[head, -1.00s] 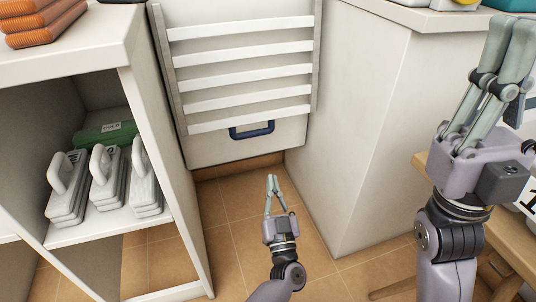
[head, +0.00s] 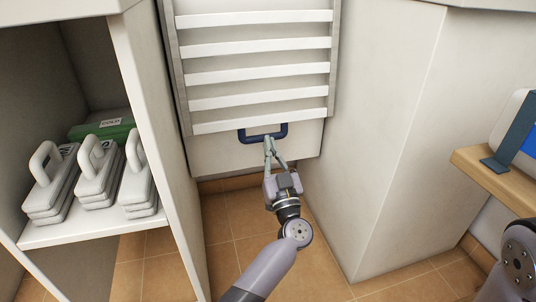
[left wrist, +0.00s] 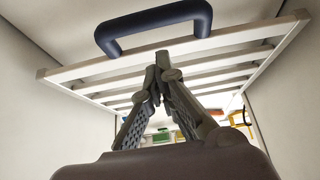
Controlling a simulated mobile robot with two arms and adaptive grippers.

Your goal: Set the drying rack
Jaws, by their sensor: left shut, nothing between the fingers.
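The drying rack (head: 258,77) is a white slatted frame standing upright against a pale panel between two cabinets. A dark blue handle (head: 284,131) sits at its lower edge. In the left wrist view the handle (left wrist: 150,22) spans the top, with the rack's slats (left wrist: 215,74) behind it. My left gripper (head: 269,141) is shut and empty, its tips at the handle's lower bar in the head view. In the left wrist view its tips (left wrist: 158,70) appear below the handle; I cannot tell if they touch it. My right gripper is out of view.
An open shelf at left holds several white handled weights (head: 98,172) and a green box (head: 103,130). A plain white cabinet (head: 375,130) stands close at right. A wooden table (head: 490,176) is farther right. Tiled floor below the rack is clear.

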